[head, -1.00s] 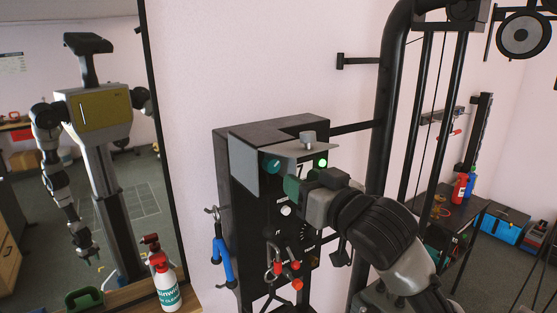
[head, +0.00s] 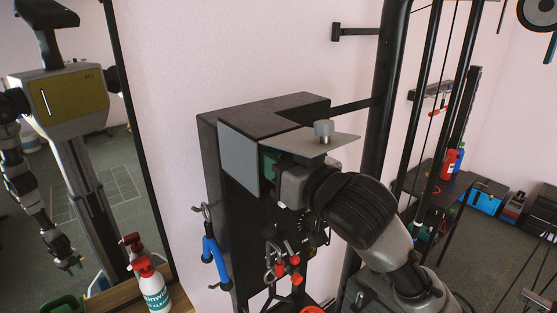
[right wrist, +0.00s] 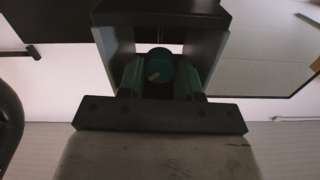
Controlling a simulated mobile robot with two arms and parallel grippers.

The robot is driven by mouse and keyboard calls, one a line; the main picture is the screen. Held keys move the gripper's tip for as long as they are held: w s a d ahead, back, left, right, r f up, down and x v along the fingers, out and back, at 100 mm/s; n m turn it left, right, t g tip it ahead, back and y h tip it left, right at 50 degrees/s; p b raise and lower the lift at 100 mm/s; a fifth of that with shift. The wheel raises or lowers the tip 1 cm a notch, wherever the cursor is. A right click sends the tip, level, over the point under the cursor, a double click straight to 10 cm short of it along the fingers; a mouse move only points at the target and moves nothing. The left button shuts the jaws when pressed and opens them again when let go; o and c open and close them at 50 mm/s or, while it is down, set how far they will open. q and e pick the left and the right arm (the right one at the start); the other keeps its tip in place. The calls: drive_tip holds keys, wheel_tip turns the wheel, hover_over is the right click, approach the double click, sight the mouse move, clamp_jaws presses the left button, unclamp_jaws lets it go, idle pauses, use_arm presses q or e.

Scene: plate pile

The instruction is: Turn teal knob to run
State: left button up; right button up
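The teal knob (right wrist: 159,66) shows in the right wrist view, with a pale mark on its face. It sits between the two green-tipped fingers of my right gripper (right wrist: 160,80), which are apart on either side of it. Contact between fingers and knob cannot be made out. In the head view my right gripper (head: 272,168) is at the upper front of the black control box (head: 226,185), under a grey plate (head: 312,142). The knob and its labels are hidden there by the gripper and plate. My left gripper is not directly in view.
The grey plate juts out just above my right gripper, with a metal stud (head: 324,131) on it. Blue (head: 215,262) and red (head: 281,268) clips hang below. Black rack posts (head: 380,120) stand at right. A mirror (head: 90,165) and spray bottle (head: 152,288) are at left.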

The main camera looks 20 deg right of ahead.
drive_tip(key=c, duration=0.4)
drive_tip(key=shift+o, duration=0.2)
drive_tip(key=n, duration=0.5)
use_arm(q)
drive_tip(key=shift+w, duration=0.4)
use_arm(e)
drive_tip(key=shift+n, duration=2.3)
drive_tip(key=o, duration=0.6)
drive_tip(key=shift+o, duration=0.2)
drive_tip(key=shift+w, duration=0.15)
drive_tip(key=shift+f, duration=0.1)
